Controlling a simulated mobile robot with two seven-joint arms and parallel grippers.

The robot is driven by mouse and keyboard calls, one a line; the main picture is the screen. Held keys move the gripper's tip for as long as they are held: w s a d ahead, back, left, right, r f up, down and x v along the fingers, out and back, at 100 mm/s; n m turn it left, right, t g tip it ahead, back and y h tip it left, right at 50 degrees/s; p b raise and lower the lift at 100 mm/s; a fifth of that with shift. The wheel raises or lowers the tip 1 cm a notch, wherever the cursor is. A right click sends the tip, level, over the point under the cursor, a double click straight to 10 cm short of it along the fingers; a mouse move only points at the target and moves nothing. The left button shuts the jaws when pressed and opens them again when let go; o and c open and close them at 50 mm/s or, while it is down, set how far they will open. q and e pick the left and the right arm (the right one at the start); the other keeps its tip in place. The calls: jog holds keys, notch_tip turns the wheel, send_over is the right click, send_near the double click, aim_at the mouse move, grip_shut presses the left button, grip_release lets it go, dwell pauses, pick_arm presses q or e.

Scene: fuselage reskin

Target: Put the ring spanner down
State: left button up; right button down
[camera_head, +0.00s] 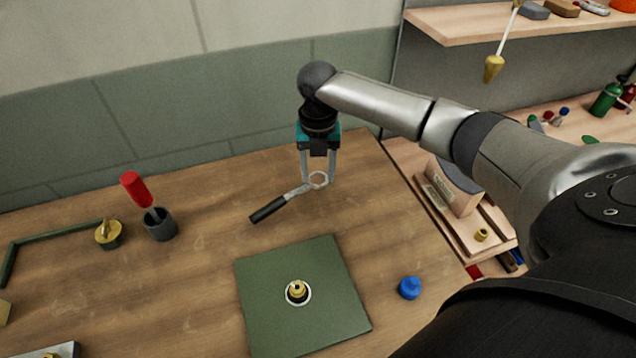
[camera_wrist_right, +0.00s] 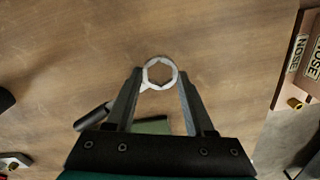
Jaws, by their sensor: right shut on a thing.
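The ring spanner (camera_head: 297,192) has a pale metal ring and shank and a black handle. In the head view it is near the wooden table's back right part, with its handle pointing to the lower left. My right gripper (camera_head: 318,179) comes down from above and is shut on the ring end. In the right wrist view the spanner's ring (camera_wrist_right: 160,73) shows between the fingertips of the gripper (camera_wrist_right: 160,76). I cannot tell whether the spanner touches the table. My left gripper is not in view.
A green mat (camera_head: 270,305) with a brass-and-white fitting (camera_head: 297,291) lies in front. A blue cap (camera_head: 410,288) is right of it. A grey cup (camera_head: 160,225) with a red-handled tool (camera_head: 136,189) and a brass piece (camera_head: 109,234) stand left. Bare table surrounds the spanner.

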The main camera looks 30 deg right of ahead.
aim_at(318, 193)
jog(key=shift+f, duration=1.8)
jog(key=shift+f+b, duration=0.15)
jog(key=shift+b, duration=0.15)
jog(key=shift+c, duration=1.3)
grip_release()
notch_tip(318, 193, up, 12)
jog(key=p, duration=0.2)
